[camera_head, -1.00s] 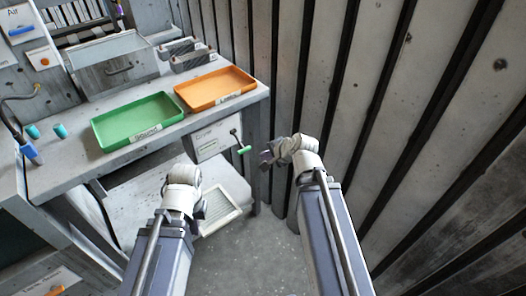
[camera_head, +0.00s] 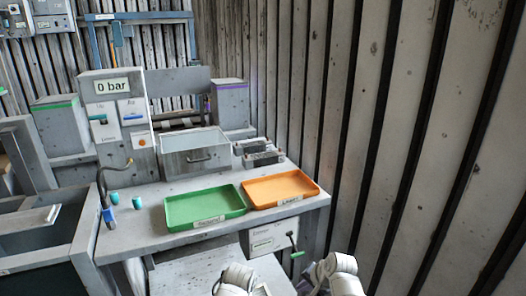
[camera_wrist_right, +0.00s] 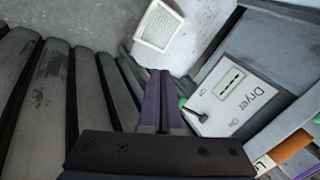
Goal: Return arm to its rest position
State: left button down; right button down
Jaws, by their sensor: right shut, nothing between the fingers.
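My right gripper (camera_wrist_right: 158,100) shows its purple fingers together and empty in the right wrist view. They point past the side of the grey dryer box (camera_wrist_right: 240,92), with its green-tipped lever (camera_wrist_right: 193,110) just right of the fingers. In the head view my right wrist (camera_head: 340,266) is at the bottom edge, right of and below the dryer box (camera_head: 268,238). My left wrist (camera_head: 237,279) is also at the bottom edge, in front of the bench; its fingers cannot be made out.
A ribbed wall (camera_head: 400,130) stands close on the right. A white framed panel (camera_wrist_right: 158,25) lies on the floor.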

jog(key=s+a+f+n+g+h, duration=0.3)
jog(key=s+a+n+g+h, duration=0.2)
jog(key=s+a+n, duration=0.5)
notch_tip(320, 180, up, 15)
jog(key=s+d+n+p, duration=0.2)
jog(key=p, duration=1.3)
jog(key=shift+y, duration=0.3)
jog(key=shift+d, duration=0.1)
